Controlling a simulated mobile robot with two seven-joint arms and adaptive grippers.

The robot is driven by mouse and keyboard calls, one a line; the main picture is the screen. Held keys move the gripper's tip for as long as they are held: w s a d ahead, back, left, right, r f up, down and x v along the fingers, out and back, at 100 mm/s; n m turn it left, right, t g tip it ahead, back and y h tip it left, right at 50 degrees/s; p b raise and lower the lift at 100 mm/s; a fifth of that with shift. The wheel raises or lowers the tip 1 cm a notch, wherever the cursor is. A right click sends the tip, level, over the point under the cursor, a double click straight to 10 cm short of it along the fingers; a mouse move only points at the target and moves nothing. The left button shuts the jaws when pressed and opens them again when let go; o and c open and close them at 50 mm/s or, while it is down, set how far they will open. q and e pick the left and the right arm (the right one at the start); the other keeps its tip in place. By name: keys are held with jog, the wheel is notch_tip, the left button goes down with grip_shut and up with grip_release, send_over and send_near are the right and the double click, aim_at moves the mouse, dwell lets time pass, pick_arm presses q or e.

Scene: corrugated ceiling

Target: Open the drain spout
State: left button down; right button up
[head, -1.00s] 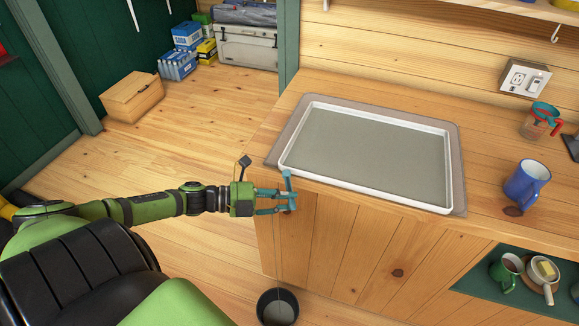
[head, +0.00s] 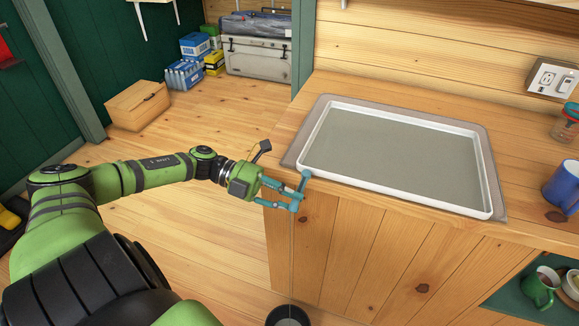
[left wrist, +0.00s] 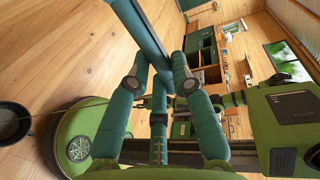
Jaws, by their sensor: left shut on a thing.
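The shallow white-rimmed basin (head: 482,165) with a grey bottom is set in the wooden counter. A teal spout (head: 305,180) is at its front left corner, partly hidden by my fingers. In the left wrist view a teal bar (left wrist: 143,32), which looks like the spout, comes down from the top between my fingers. My left gripper (head: 298,199) is shut on the spout, just outside the counter's front left edge. The fingers also show in the left wrist view (left wrist: 160,84). My right gripper is in neither view.
A dark bucket (head: 287,316) stands on the floor below the gripper; a thin line runs down toward it.

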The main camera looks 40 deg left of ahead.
pick_arm(q)
jog(key=shift+s+d, duration=0.1)
jog(key=shift+d, duration=0.05)
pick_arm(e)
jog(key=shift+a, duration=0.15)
pick_arm(q)
jog(key=c, duration=1.1)
grip_release()
jog(key=shift+o, duration=0.2)
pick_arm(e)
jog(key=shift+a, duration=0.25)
pick_arm(q)
jog(key=v, duration=1.2)
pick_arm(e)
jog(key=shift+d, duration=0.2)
